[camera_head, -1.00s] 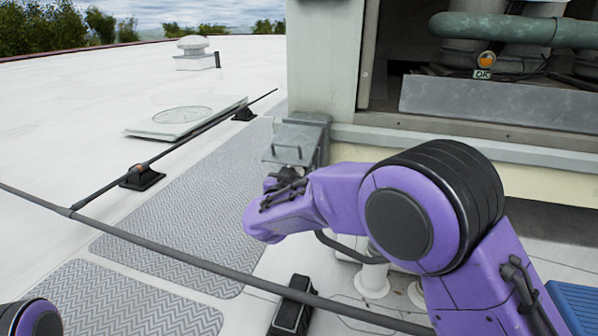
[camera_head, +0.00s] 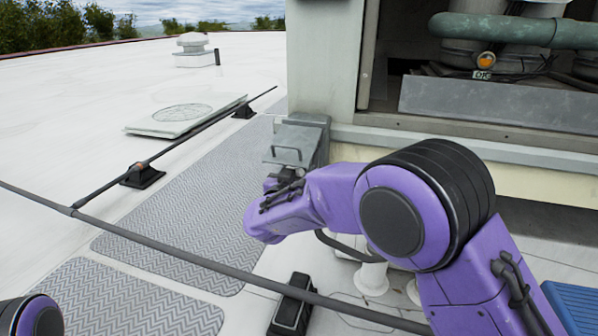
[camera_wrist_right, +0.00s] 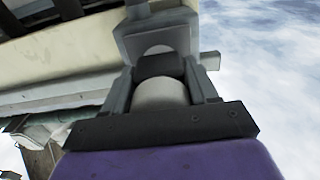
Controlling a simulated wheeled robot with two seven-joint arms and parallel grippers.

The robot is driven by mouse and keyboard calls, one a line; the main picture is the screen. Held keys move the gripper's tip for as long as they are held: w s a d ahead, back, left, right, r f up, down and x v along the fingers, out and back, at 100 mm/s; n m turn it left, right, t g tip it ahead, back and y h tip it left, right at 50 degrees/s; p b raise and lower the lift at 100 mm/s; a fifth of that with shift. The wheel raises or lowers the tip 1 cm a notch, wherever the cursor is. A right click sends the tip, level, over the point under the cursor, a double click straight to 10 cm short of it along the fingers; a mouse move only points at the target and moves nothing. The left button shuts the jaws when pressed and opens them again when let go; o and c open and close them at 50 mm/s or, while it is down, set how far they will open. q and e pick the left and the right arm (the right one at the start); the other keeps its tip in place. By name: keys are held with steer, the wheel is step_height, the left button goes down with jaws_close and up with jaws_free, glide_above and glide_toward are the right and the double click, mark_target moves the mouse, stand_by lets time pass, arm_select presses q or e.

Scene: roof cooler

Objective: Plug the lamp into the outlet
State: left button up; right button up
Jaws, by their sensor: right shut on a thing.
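A grey metal outlet box (camera_head: 299,142) is fixed low at the corner of the rooftop unit, with a cover at its front. My right gripper (camera_wrist_right: 161,66) is at the box. In the right wrist view it is shut on a plug (camera_wrist_right: 160,93) with a pale rounded body and a black section. The plug points at the grey outlet box (camera_wrist_right: 155,38). How far it sits in the socket is hidden. In the head view my purple right forearm hides most of the gripper and the plug. My left gripper is out of view.
An orange light (camera_head: 486,60) with an OK tag sits in the open unit bay. A dark rail (camera_head: 190,256) crosses the foreground on black feet. Grey walkway mats (camera_head: 185,215) lie on the white roof. A blue slatted thing (camera_head: 577,306) is at lower right.

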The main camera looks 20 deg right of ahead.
steer(key=shift+w+d, duration=0.35)
steer(key=shift+w, duration=0.15)
stand_by(0.3)
steer(key=o, duration=1.1)
steer(key=p+v, duration=0.2)
steer(key=v, duration=0.5)
steer(key=shift+s+a, duration=0.15)
steer(key=shift+s, duration=0.05)
steer(key=b+x, duration=0.1)
steer(key=x, duration=0.6)
steer(key=shift+f+b, duration=0.1)
steer(key=shift+b, duration=0.2)
steer(key=shift+w, duration=0.3)
